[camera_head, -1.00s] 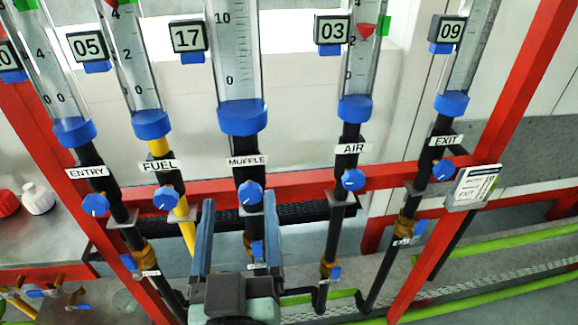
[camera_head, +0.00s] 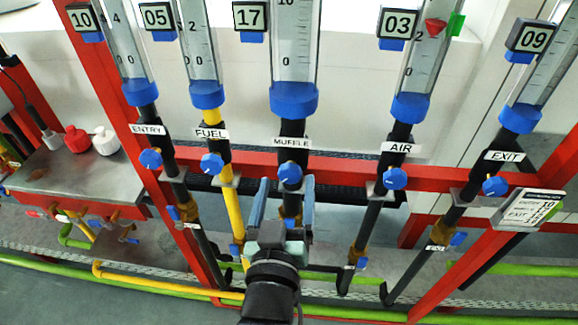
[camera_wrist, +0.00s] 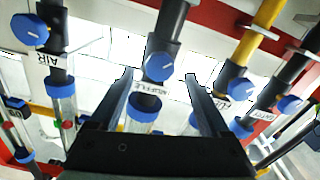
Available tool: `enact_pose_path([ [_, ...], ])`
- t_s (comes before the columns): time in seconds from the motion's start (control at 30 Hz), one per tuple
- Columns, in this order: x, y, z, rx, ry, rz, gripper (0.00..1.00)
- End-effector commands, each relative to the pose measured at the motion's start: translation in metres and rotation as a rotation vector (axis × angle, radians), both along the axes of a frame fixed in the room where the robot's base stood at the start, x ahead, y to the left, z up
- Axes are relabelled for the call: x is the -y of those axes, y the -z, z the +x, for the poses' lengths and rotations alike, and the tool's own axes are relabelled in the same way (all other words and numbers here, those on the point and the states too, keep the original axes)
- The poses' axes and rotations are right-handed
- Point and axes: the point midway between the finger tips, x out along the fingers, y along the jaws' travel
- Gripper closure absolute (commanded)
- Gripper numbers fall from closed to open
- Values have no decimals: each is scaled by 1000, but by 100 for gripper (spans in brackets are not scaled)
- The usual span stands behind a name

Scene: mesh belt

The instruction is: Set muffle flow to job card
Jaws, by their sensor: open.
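The blue MUFFLE knob (camera_head: 290,174) sits on its black pipe below the MUFFLE label (camera_head: 291,142) and the clear flow tube (camera_head: 294,60). A tag reading 17 (camera_head: 250,17) is beside the tube. My gripper (camera_head: 287,186) is open, its fingers just below and either side of the knob in the head view. In the wrist view the MUFFLE knob (camera_wrist: 159,67) lies between the spread fingers, ahead of their tips; I see no contact. The job card (camera_head: 527,209) hangs at the right, its figures mostly too small to read.
Neighbouring knobs are FUEL (camera_head: 212,163) and ENTRY (camera_head: 151,158) to the left, AIR (camera_head: 395,178) and EXIT (camera_head: 495,186) to the right. A red rail (camera_head: 345,171) runs behind the pipes. A metal bench (camera_head: 70,180) with red and white bottles is at far left.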

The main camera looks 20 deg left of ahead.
Motion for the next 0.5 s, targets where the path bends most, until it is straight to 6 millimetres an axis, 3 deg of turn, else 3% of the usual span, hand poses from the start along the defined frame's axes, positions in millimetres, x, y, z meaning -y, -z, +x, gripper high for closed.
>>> enact_pose_path([
  [0.2,-8,-2,28,0,1,0,19],
  [0.5,-10,0,37,0,0,0,19],
])
